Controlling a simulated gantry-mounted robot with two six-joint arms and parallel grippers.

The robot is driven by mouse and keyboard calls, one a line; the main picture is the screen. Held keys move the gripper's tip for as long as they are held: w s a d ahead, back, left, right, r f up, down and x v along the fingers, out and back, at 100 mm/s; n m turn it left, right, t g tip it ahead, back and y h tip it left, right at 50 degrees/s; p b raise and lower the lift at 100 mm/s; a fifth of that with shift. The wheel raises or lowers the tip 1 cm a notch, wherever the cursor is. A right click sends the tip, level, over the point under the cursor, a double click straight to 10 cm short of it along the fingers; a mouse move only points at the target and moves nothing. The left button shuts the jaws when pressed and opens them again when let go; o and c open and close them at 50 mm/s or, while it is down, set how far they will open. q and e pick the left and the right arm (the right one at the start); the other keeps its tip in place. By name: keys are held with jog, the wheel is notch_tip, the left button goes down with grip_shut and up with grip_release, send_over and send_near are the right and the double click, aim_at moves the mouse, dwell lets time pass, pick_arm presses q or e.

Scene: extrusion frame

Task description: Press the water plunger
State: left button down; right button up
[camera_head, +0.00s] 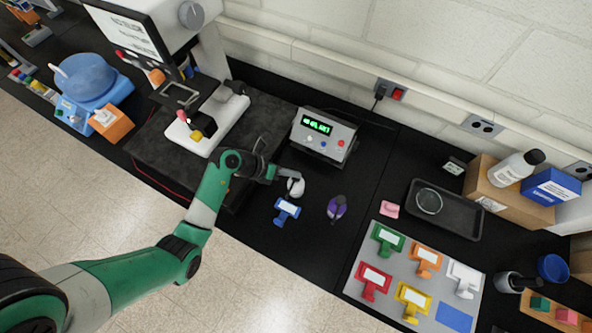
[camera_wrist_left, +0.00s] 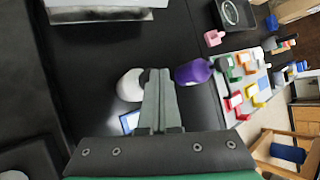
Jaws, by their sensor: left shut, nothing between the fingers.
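A white rounded bottle (camera_head: 295,188) stands on the black bench, just behind a blue holder with a white label (camera_head: 286,211). A purple bottle with a dark tip (camera_head: 337,207) stands to their right. I cannot tell from the pictures which one holds water. My left gripper (camera_head: 297,177) is shut and empty, over the white bottle and partly covering it. In the left wrist view the shut fingers (camera_wrist_left: 158,72) lie between the white bottle (camera_wrist_left: 130,86) and the purple bottle (camera_wrist_left: 193,72); contact is unclear. My right gripper is not in view.
A grey box with a green display (camera_head: 323,137) stands behind the bottles. A grey board with coloured holders (camera_head: 380,298) and a dark tray (camera_head: 458,222) lie to the right. A white microscope-like device (camera_head: 222,118) is at left.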

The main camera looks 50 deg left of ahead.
pick_arm(q)
jog(key=shift+f, duration=0.45)
dwell(0.6)
jog(key=shift+r+p, duration=1.25)
jog(key=shift+p, duration=0.05)
jog(key=shift+r, duration=0.1)
notch_tip(320, 180, up, 5)
jog(key=p, duration=0.6)
